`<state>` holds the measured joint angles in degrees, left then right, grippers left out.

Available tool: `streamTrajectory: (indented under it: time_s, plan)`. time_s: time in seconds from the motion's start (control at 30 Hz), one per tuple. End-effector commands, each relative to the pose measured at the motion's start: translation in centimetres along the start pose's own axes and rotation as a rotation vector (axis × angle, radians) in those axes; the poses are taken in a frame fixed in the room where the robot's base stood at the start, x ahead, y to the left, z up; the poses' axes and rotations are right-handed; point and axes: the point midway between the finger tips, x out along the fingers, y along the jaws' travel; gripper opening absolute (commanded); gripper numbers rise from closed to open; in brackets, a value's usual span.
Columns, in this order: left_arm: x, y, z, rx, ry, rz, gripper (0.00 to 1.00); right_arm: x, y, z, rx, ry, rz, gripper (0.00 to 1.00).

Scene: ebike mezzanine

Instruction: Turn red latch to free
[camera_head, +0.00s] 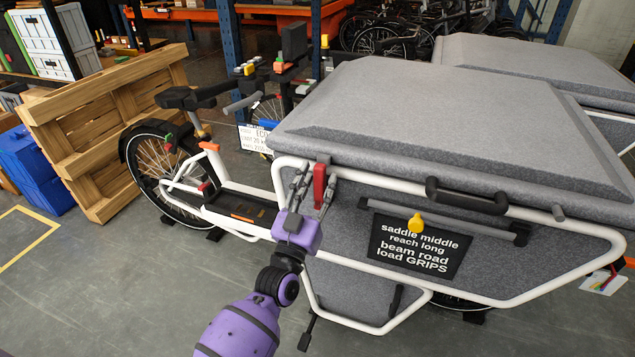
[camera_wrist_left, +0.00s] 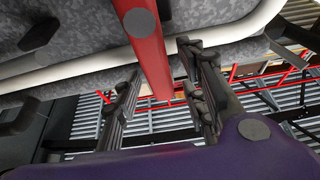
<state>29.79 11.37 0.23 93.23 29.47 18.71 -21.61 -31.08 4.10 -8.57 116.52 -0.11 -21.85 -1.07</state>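The red latch (camera_head: 319,184) hangs upright at the front left corner of the grey cargo box (camera_head: 400,110), by the white frame tube. It also shows in the wrist view as a red bar (camera_wrist_left: 146,45) with a grey round end. My left gripper (camera_head: 315,177) is at the latch, with one finger on each side of it. In the wrist view the fingers (camera_wrist_left: 160,65) stand apart with gaps beside the bar, so it is open and not clamped. My right gripper is not in view.
The bike's saddle and rear wheel (camera_head: 158,165) are left. A wooden pallet (camera_head: 105,130) stands behind.

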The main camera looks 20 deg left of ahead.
Motion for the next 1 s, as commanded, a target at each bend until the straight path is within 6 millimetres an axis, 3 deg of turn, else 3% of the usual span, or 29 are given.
streamTrajectory:
  time_s: [0.03,0.27,0.7,1.0]
  plan:
    - [0.0,0.0,0.0,0.000,0.000,0.000,0.31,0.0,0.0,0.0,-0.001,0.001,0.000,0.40]
    - [0.0,0.0,0.0,0.000,0.000,0.000,0.01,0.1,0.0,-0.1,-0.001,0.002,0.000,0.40]
    - [0.0,-0.1,0.0,-0.016,0.000,-0.007,0.00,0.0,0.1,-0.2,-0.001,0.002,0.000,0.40]
    - [0.0,-1.1,0.0,-0.150,0.000,-0.064,0.00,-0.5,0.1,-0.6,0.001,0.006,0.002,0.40]
